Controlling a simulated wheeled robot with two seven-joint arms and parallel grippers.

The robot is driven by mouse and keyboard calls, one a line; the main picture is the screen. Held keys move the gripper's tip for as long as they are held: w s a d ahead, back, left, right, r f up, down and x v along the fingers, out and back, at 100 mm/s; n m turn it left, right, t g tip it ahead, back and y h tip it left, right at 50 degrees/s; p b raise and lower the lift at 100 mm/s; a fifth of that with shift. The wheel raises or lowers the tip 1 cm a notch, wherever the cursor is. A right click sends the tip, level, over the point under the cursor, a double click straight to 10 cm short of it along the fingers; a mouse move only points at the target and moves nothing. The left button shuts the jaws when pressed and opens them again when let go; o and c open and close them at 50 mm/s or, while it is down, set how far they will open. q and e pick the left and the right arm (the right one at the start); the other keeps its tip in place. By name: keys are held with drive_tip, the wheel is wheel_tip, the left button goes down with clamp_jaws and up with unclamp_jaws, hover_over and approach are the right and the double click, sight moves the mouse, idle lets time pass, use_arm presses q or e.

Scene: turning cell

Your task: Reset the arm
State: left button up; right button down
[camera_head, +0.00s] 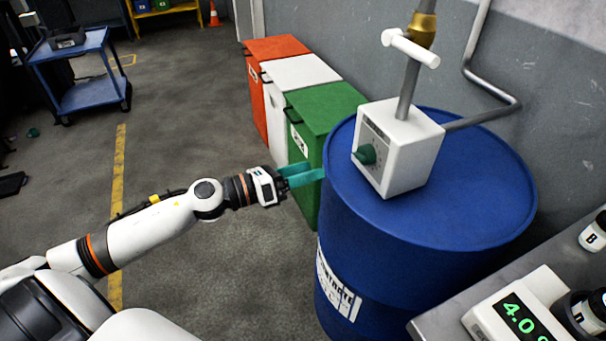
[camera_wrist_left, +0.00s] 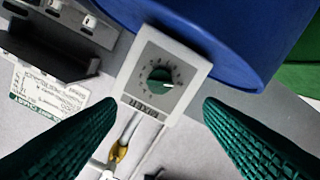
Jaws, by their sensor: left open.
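My left gripper (camera_head: 305,174) reaches in from the left on my white arm, with teal fingers, beside the blue drum and in front of the green bin. In the left wrist view its two green ribbed fingers (camera_wrist_left: 158,128) are wide apart with nothing between them. A white control box with a green knob (camera_head: 366,155) sits on top of the blue drum (camera_head: 470,215), to the right of the gripper and apart from it. The knob also shows in the left wrist view (camera_wrist_left: 160,80), beyond the fingertips, on a dial face. My right gripper is not in view.
Red (camera_head: 278,48), white (camera_head: 302,72) and green (camera_head: 325,108) bins stand along the wall behind the drum. A pipe with a brass fitting (camera_head: 422,28) rises by the box. A bench with a scale (camera_head: 520,315) is at lower right.

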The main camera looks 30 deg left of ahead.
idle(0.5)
